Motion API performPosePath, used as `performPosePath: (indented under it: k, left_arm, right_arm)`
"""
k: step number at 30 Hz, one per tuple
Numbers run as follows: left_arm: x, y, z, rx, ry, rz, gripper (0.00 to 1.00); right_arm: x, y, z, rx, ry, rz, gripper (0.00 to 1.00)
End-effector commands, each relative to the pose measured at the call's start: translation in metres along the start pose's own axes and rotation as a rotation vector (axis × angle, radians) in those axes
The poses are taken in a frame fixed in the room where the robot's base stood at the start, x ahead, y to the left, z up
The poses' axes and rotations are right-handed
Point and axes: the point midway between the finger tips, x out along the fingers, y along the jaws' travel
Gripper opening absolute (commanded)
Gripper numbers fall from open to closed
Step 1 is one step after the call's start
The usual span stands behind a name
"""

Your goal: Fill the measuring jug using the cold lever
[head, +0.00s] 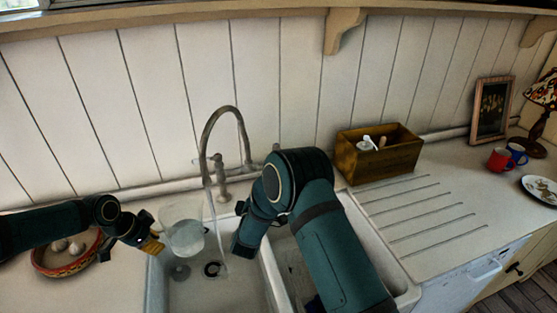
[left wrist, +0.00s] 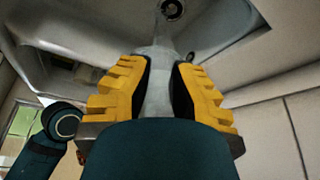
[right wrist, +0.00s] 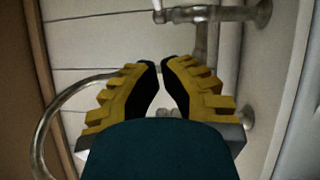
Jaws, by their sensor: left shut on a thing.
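The clear measuring jug (head: 186,238) is over the left sink basin. My left gripper (head: 152,246) is shut on its handle side; in the left wrist view a pale grey part of the jug (left wrist: 158,95) lies between the fingers. The curved metal tap (head: 238,112) stands behind the sink. A thin pale stream (head: 220,232) falls from its spout, seemingly just right of the jug. The tap body (right wrist: 206,42) and a pale-tipped lever (right wrist: 185,14) show in the right wrist view. My right gripper (right wrist: 161,62) is shut and empty near them; my arm hides it in the head view.
The drain (head: 212,269) lies in the left basin. A patterned bowl (head: 66,262) stands left of the sink. A wooden box (head: 378,156), red mug (head: 500,160), blue mug (head: 517,153) and plate (head: 541,188) stand right. The ribbed drainboard (head: 425,215) is clear.

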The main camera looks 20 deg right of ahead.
Motion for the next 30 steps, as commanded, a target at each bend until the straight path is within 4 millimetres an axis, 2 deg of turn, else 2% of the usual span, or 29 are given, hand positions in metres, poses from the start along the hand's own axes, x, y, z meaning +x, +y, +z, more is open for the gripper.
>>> performPosePath:
  k: [5, 8, 21, 24, 30]
  left_arm:
    - [-0.001, 0.000, -0.001, 0.001, 0.002, -0.002, 0.00]
    - [-0.001, -0.001, -0.001, 0.001, 0.002, -0.002, 0.00]
    - [-0.001, 0.000, -0.001, 0.001, 0.002, -0.002, 0.00]
    - [-0.001, 0.000, -0.001, 0.001, 0.002, -0.002, 0.00]
    - [-0.001, 0.000, -0.001, 0.001, 0.002, -0.002, 0.00]
  right_arm:
    - [0.005, 0.002, 0.002, -0.070, 0.003, 0.009, 0.00]
    - [0.015, 0.002, 0.002, -0.074, 0.001, 0.009, 0.00]
    - [0.098, 0.002, 0.002, -0.069, 0.001, 0.010, 0.00]
    - [0.111, 0.003, 0.011, -0.071, 0.000, 0.009, 0.00]
    - [0.125, 0.004, 0.025, -0.070, 0.002, 0.008, 0.00]
